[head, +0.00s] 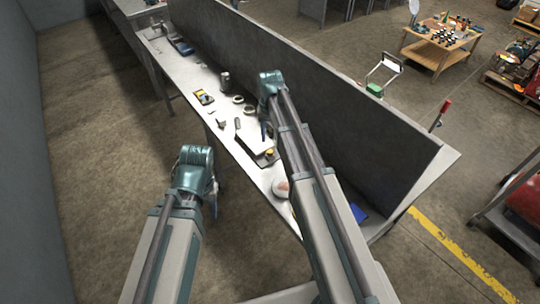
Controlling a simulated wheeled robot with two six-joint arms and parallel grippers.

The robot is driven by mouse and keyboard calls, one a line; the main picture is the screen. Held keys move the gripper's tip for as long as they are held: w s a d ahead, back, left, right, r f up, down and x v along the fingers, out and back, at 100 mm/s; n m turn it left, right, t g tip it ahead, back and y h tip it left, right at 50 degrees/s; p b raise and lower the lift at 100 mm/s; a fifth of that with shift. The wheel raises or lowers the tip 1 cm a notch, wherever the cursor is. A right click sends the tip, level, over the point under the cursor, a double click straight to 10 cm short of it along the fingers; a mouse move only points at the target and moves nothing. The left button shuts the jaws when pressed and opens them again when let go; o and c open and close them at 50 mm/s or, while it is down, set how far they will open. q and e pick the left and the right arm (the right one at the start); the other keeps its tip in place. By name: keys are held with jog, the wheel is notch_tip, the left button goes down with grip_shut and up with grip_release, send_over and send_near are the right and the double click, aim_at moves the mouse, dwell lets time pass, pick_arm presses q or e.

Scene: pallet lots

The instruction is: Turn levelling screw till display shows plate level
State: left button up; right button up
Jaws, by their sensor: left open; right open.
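A pale flat plate (252,137) on a dark-edged base lies on the narrow bench. A small yellow and dark item (270,152) sits at its right end; I cannot tell whether it is the screw or the display. My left gripper (214,203) is open and empty over the floor, left of the bench. The levelling screw cannot be made out.
The bench (197,79) also bears a grey cylinder (225,81), rings (249,110), a small block (221,119) and a blue tray (182,46). A tall grey panel (330,105) runs along its right side. Floor to the left is clear.

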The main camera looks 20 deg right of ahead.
aim_at(270, 151)
notch_tip(270, 151, down, 8)
jog(key=b, duration=0.7)
jog(key=shift+f, duration=0.15)
grip_shut()
